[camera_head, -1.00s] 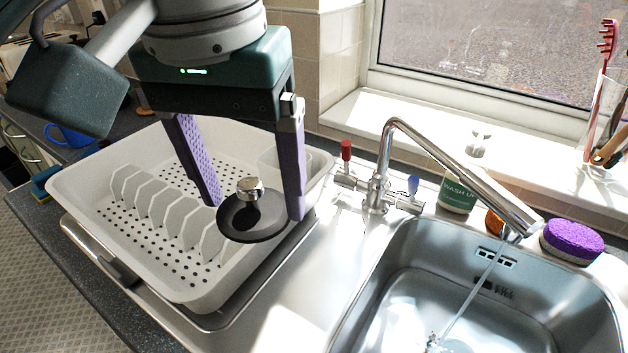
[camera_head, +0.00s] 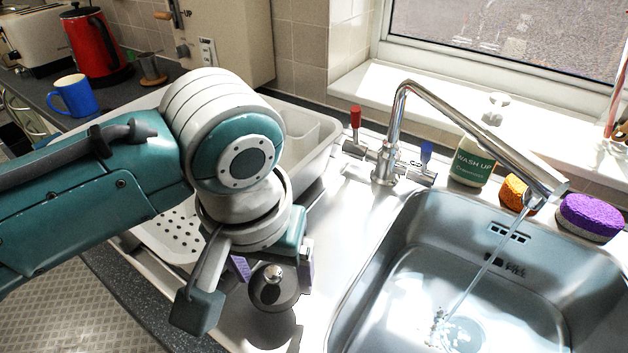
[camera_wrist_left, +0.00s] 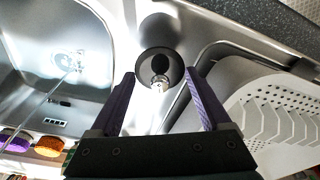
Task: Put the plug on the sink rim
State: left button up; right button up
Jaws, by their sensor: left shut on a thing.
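The plug, a dark round disc with a chrome knob (camera_head: 272,287), is held between the purple fingers of my left gripper (camera_head: 272,272). It is raised above the steel strip left of the basin, with a dark shadow below it. In the wrist view the plug (camera_wrist_left: 151,61) sits between the fingertips of my left gripper (camera_wrist_left: 160,76), which are at opposite sides of its disc. The sink rim (camera_head: 345,220) is bright steel running along the basin's left side. My wrist hides part of the left gripper in the head view. My right gripper is not in view.
A white dish rack (camera_head: 322,150) stands left of the plug, partly behind my arm. The tap (camera_head: 385,160) runs water into the sink basin (camera_head: 385,255). A wash-up bottle (camera_head: 472,163), an orange sponge (camera_head: 514,193) and a purple sponge (camera_head: 590,217) stand behind the basin.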

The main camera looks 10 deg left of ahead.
aim_at(273, 287)
pick_arm(q)
jog(key=shift+f+b, duration=0.45)
jog(key=shift+f, duration=1.5)
jog(key=shift+f, duration=0.15)
jog(key=o, duration=1.2)
jog(key=shift+o, duration=0.2)
jog(key=r+p, duration=0.1)
jog(key=r, duration=0.2)
jog(key=s+r+p, duration=0.1)
jog(key=r, duration=0.3)
jog(key=r+p, duration=0.1)
jog(key=r, duration=0.3)
jog(key=shift+s, duration=0.25)
jog(key=s+a+m+t, duration=0.1)
jog(key=s+a, duration=0.3)
jog(key=s, duration=0.2)
jog(key=s+a+r+m, duration=0.1)
jog(key=s+a, duration=0.2)
jog(key=s, duration=0.4)
jog(key=shift+s+a+m+t, duration=0.2)
jog(key=shift+a+m+t, duration=0.1)
jog(key=shift+a+t, duration=0.1)
jog(key=shift+r, duration=0.1)
